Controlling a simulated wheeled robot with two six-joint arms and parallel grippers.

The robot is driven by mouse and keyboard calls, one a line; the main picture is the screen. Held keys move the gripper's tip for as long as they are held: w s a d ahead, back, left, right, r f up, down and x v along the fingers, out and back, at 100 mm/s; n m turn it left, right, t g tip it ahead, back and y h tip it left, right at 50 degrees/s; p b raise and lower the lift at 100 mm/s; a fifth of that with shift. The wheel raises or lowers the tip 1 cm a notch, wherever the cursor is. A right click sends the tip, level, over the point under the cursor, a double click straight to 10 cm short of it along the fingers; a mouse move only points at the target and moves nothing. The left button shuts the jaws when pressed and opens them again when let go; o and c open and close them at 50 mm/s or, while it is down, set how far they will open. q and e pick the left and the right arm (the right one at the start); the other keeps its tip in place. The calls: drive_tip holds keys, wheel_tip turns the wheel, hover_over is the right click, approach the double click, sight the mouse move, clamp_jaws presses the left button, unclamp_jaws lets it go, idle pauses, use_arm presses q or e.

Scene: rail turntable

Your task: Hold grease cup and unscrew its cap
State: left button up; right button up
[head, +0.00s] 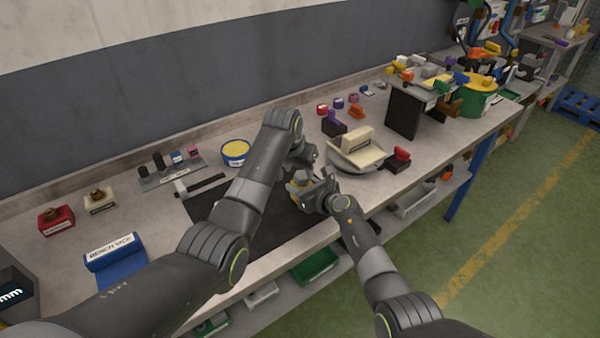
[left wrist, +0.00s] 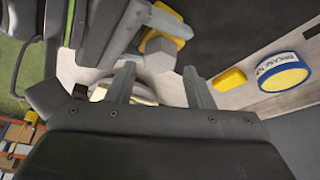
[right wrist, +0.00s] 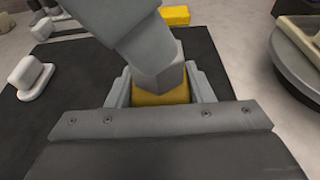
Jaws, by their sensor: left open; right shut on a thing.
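The grease cup has a yellow body (right wrist: 160,96) and a grey six-sided cap (left wrist: 160,56). My right gripper (right wrist: 160,86) is shut on the yellow body and holds it above the dark mat (right wrist: 215,95). My left gripper (left wrist: 158,76) is open, with its fingers spread on either side of the cap's end. I cannot tell whether either finger touches the cap. In the head view both grippers meet over the mat's right part and hide most of the cup. A grey part of my left gripper covers the cap's top in the right wrist view.
A blue tin with a yellow top (head: 236,152) stands behind the mat, near a small yellow block (left wrist: 228,78). A round turntable (head: 350,160) with a cream piece is to the right. A blue bench vice (head: 115,256) is at the front left.

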sight(303, 176)
use_arm(q)
drive_tip(key=shift+x, duration=1.8)
drive_tip(key=c, duration=0.8)
drive_tip(key=n, duration=0.1)
drive_tip(key=n+y, duration=0.1)
drive_tip(key=n, duration=0.1)
drive_tip(key=shift+s+d+n, duration=0.1)
drive_tip(key=shift+d+n, duration=0.1)
drive_tip(key=shift+n, duration=0.1)
drive_tip(key=shift+c, duration=0.2)
drive_tip(key=shift+s+r+n+y, duration=0.1)
drive_tip(key=shift+n+y, duration=0.4)
drive_tip(key=shift+n, duration=0.3)
drive_tip(key=shift+c, duration=0.9)
use_arm(e)
drive_tip(key=o, duration=0.4)
drive_tip(key=shift+s+a+r, duration=0.1)
drive_tip(key=shift+a, duration=0.05)
drive_tip(key=shift+c, duration=0.2)
use_arm(q)
drive_tip(key=shift+d+n, duration=0.15)
drive_tip(key=shift+n, duration=0.15)
clamp_jaws()
use_arm(e)
drive_tip(key=c, duration=0.4)
use_arm(q)
drive_tip(key=shift+d, duration=0.1)
use_arm(e)
drive_tip(key=shift+o, duration=0.2)
